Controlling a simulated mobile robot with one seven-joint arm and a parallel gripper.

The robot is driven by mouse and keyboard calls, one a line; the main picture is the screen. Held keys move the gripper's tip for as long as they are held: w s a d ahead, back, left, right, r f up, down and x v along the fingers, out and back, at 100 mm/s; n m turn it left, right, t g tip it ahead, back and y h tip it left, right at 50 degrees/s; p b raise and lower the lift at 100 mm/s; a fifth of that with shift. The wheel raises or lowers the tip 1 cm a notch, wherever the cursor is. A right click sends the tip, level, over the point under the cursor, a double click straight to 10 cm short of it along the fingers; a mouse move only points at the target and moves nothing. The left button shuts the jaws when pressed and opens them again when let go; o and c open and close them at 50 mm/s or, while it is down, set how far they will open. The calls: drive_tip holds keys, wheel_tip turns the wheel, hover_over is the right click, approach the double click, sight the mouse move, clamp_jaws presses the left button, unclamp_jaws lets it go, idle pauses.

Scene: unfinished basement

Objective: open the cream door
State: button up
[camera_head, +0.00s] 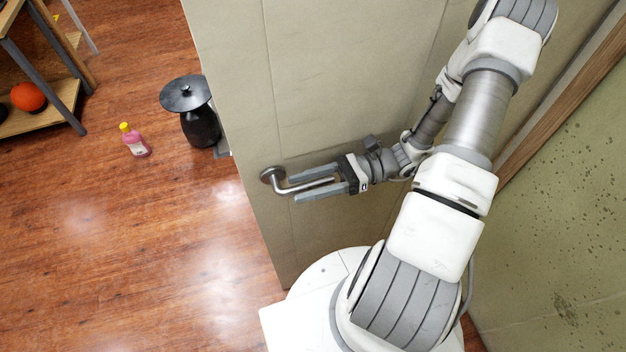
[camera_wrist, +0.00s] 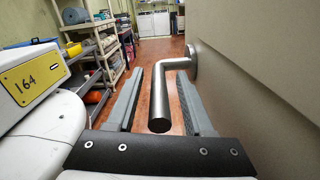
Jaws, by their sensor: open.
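The cream door (camera_head: 330,60) is a tall panel filling the middle of the head view, and its face runs along the right side of the wrist view (camera_wrist: 260,85). Its left edge stands free, with open floor beyond. A metal lever handle (camera_head: 270,175) sits near that edge. My gripper (camera_head: 297,186) is open, with one finger on each side of the lever. In the wrist view, the lever (camera_wrist: 160,105) lies between the spread fingers, with gaps visible on both sides.
A black lidded bin (camera_head: 200,125) and a pink bottle (camera_head: 135,140) stand on the wooden floor left of the door. A shelf with an orange ball (camera_head: 28,97) is farther left. A speckled wall (camera_head: 560,220) and wooden trim (camera_head: 560,90) are at right.

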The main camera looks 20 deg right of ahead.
drive_tip(key=d+b, duration=0.2)
drive_tip(key=d, duration=1.5)
drive_tip(key=shift+s+d, duration=0.2)
drive_tip(key=shift+s, duration=0.1)
drive_tip(key=shift+r, duration=0.1)
